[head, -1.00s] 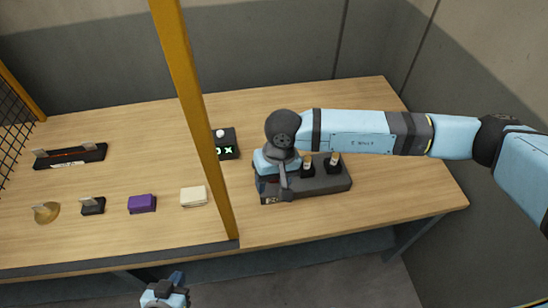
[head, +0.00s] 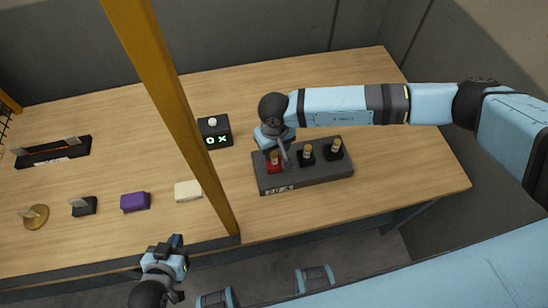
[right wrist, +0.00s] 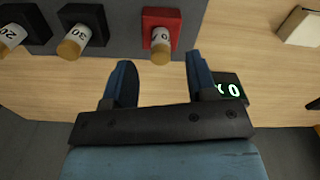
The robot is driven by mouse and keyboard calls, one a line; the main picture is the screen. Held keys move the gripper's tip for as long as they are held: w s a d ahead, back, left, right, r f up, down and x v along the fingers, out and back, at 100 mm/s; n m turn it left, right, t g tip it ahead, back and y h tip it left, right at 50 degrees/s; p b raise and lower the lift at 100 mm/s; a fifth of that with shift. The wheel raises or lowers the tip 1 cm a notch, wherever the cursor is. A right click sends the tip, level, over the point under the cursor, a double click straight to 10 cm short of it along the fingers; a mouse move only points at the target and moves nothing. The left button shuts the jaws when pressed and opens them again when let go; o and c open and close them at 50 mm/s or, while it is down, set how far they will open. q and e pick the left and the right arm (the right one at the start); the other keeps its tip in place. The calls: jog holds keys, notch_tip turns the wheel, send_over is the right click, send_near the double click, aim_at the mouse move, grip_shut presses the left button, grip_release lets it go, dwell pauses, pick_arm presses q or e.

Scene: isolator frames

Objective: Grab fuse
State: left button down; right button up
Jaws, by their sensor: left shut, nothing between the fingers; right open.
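A grey fuse block (head: 315,175) on the table bears three upright fuses. The left fuse (head: 274,154) stands in a red holder (head: 275,166); the middle fuse (head: 307,149) and right fuse (head: 336,143) stand in black holders. In the right wrist view, the red-holder fuse (right wrist: 160,50) is marked 0; the others read 30 (right wrist: 75,43) and 20 (right wrist: 12,38). My right gripper (right wrist: 160,66) is open and empty behind the red holder, its fingertips lined up to either side of that fuse. My left gripper (head: 177,243) is shut and empty before the table's front edge.
A black box (head: 215,131) with a white knob and green symbols stands behind the block, left of my right gripper. A yellow post (head: 165,95) crosses the view. A purple box (head: 135,202), a cream box (head: 188,191) and other small items lie left of it.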

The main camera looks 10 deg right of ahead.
aim_at(274, 154)
pick_arm(q)
jog(key=shift+w+r, duration=0.15)
jog(key=shift+r, duration=0.05)
pick_arm(e)
jog(key=shift+f, duration=0.3)
notch_tip(274, 154, down, 5)
jog(key=shift+w+r+p, duration=0.1)
jog(key=shift+w+p, duration=0.05)
jog(key=shift+p, duration=0.5)
pick_arm(q)
jog(key=shift+a+r, duration=0.1)
jog(key=shift+r, duration=0.35)
pick_arm(e)
grip_shut()
